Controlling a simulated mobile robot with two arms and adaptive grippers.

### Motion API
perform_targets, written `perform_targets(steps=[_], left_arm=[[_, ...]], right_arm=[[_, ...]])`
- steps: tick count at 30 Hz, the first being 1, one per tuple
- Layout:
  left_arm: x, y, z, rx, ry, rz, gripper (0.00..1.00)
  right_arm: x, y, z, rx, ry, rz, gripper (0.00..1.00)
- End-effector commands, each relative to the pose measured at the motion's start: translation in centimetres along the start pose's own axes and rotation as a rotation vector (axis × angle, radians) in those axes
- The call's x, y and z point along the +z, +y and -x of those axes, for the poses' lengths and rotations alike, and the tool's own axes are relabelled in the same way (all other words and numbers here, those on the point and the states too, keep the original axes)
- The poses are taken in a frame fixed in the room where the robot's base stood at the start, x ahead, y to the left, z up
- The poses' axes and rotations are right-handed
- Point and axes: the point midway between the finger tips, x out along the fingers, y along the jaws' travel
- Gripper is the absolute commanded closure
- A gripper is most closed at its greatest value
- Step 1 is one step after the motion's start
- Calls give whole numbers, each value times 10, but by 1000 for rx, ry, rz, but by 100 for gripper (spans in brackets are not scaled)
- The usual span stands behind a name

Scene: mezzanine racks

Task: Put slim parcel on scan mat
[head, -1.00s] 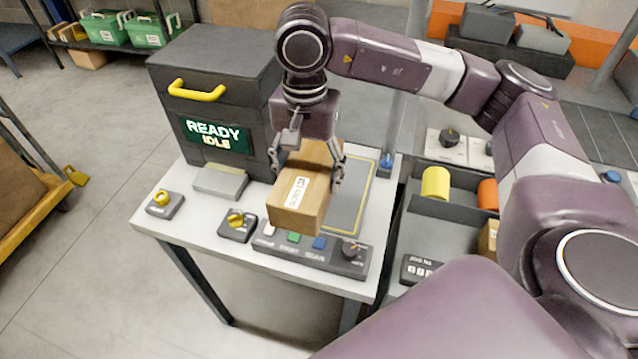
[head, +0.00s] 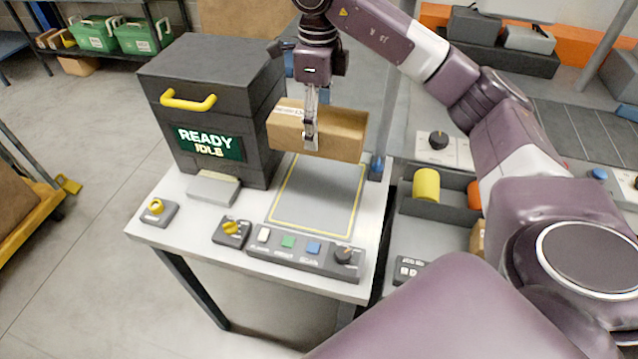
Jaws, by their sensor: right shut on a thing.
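The slim parcel (head: 341,134) is a brown cardboard box with a pale label strip at its left end. My right gripper (head: 311,140) is shut on it, with a finger showing across its near face. The parcel is held crosswise above the far part of the scan mat. The scan mat (head: 318,200) is a grey rectangle with a yellow border on the white table; its near part is bare, and the parcel hides its far edge. My left gripper is not in view.
A dark machine (head: 212,105) with a yellow handle and a READY IDLE screen stands left of the mat. A button panel (head: 300,253) lies along the mat's near side. A blue-based post (head: 377,165) rises at the mat's right. A dark bin (head: 440,208) holds a yellow roll.

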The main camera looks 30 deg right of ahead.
Motion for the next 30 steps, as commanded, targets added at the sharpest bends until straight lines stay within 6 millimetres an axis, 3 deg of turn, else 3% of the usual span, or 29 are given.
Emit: perform_targets(steps=[4, 15, 23, 30], left_arm=[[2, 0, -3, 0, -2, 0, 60], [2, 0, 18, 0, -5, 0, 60], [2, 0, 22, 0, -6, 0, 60], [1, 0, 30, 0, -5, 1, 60]], right_arm=[[0, 2, -32, 4, 1, 3, 81], [0, 1, -112, 1, 1, 3, 81], [1, 0, -135, -1, -1, 3, 81], [1, 0, -167, 0, -1, 4, 81]])
